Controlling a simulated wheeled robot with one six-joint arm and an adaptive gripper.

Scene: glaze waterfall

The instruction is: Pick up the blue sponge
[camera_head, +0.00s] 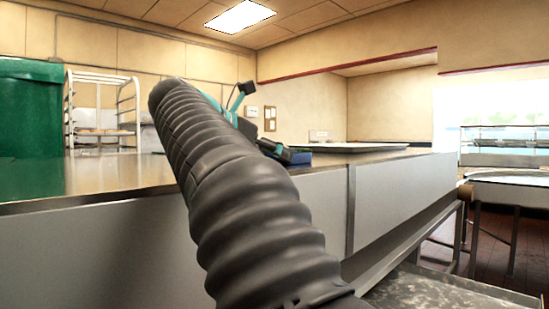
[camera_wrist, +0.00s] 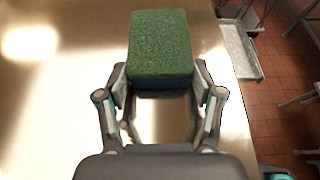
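A sponge (camera_wrist: 159,45) with a green top and a dark blue lower side is at the top middle of the wrist view. My gripper (camera_wrist: 160,72) has one finger on each side of the sponge's near end. The fingers are spread about as wide as the sponge, with little or no gap visible. I cannot tell whether they press on it. In the head view, a small blue thing (camera_head: 297,157), probably the sponge, is low at the counter top beside my gripper. My arm hides part of that area.
The shiny metal counter (camera_head: 110,172) is mostly bare around the sponge. A flat tray (camera_head: 350,147) lies farther back on it. The counter's edge and the red tiled floor (camera_wrist: 275,100) are to the right in the wrist view. A rack (camera_head: 103,110) and green bin (camera_head: 30,130) stand behind.

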